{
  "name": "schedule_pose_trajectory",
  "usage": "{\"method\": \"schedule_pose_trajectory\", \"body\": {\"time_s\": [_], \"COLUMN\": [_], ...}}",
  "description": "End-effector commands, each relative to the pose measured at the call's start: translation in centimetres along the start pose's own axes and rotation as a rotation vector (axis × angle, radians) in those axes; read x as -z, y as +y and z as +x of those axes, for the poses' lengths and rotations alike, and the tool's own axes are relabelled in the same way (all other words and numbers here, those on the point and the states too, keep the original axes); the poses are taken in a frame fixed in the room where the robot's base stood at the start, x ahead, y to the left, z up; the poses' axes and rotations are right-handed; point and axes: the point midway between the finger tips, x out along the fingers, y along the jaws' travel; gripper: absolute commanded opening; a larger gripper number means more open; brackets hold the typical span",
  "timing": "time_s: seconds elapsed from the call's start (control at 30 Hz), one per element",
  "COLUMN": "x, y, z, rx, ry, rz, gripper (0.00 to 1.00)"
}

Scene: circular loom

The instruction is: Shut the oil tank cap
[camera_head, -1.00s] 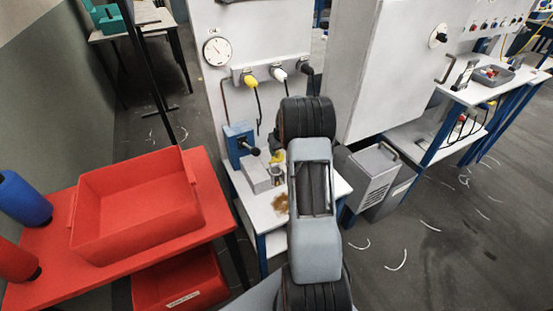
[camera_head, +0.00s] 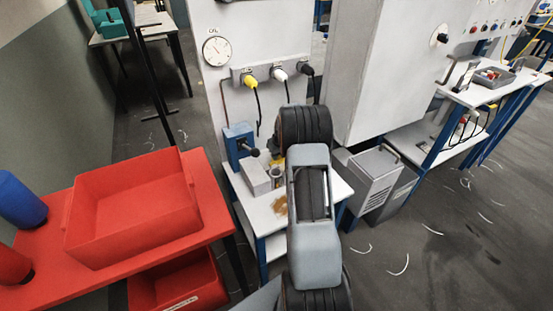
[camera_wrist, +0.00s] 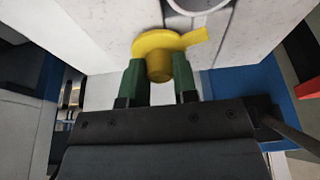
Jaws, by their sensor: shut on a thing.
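The yellow cap (camera_wrist: 160,52), with a flat tab pointing right, sits between the two green fingers of my gripper (camera_wrist: 160,82) in the wrist view. My gripper is shut on the cap's round knob. A grey round rim (camera_wrist: 197,8), partly cut off, shows just above the cap at the top edge. There, a grey block (camera_head: 255,178) and a short round neck (camera_head: 277,178) stand on the white table (camera_head: 261,212). I cannot tell whether the cap touches the rim.
A blue device with a dark knob (camera_head: 236,143) stands behind the grey block. A brown stain (camera_head: 281,205) marks the table. A red bench with a red bin (camera_head: 130,215) is at left. A grey wheeled box (camera_head: 372,180) stands right of the table.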

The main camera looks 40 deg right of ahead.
Motion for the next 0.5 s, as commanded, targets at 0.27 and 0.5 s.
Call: {"method": "schedule_pose_trajectory", "body": {"time_s": [0.27,0.5], "x": [-0.01,-0.14], "y": [0.00,0.03], "z": [0.00,-0.03], "rx": [0.000,0.000], "ry": [0.000,0.000], "rz": [0.000,0.000], "gripper": [0.00,0.00]}}
